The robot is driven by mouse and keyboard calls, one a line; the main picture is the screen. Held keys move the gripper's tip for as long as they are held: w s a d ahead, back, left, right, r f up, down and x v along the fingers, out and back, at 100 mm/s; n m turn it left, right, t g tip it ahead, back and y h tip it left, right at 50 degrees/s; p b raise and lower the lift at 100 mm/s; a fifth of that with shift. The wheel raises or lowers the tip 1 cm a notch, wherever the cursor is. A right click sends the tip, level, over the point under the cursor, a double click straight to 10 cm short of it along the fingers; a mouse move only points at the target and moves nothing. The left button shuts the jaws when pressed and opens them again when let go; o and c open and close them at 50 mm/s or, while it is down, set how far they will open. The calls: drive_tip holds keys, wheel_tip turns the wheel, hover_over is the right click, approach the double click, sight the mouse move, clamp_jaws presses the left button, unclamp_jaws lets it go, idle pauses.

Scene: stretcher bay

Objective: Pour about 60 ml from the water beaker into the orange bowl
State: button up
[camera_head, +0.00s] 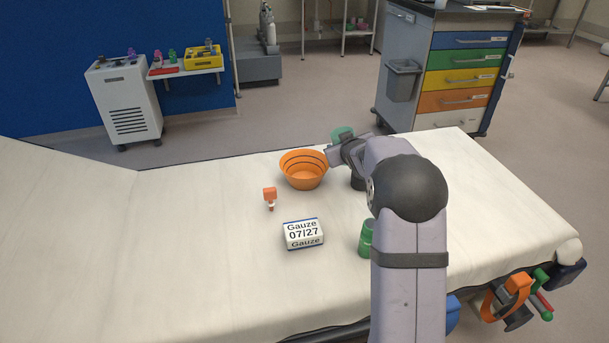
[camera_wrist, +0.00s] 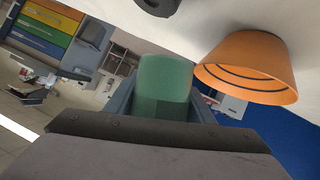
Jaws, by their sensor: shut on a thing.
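The orange bowl (camera_head: 303,180) stands upright on the white stretcher, with dark rings inside. It shows upside down at the right of the wrist view (camera_wrist: 250,60). My gripper (camera_head: 338,148) is up beside the bowl's far right rim. In the wrist view my gripper (camera_wrist: 163,105) is shut on a green vessel (camera_wrist: 165,82), which I take as the water beaker. Its top also shows in the head view (camera_head: 342,132), above and behind the gripper.
A gauze box (camera_head: 303,234) and a small orange-capped item (camera_head: 270,197) lie in front of the bowl. Another green container (camera_head: 366,238) stands beside my arm. A dark object (camera_head: 358,183) is partly hidden right of the bowl. The stretcher's left side is clear.

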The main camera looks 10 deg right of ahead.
drive_tip(key=n+h+b, duration=0.1)
drive_tip(key=b, duration=0.1)
drive_tip(key=a+n+g+h+b, duration=0.1)
drive_tip(key=b, duration=0.2)
drive_tip(key=r+n+g+h+b, duration=0.1)
drive_tip(key=n+b, duration=0.1)
drive_tip(key=shift+w+a+r+h, duration=0.1)
drive_tip(key=shift+w+a+h, duration=0.15)
drive_tip(key=shift+w+h, duration=0.15)
drive_tip(key=shift+s, duration=0.1)
drive_tip(key=shift+d+f+n+h+b, duration=0.1)
drive_tip(key=shift+f+n+h+b, duration=0.3)
drive_tip(key=shift+n+h, duration=0.25)
idle(0.8)
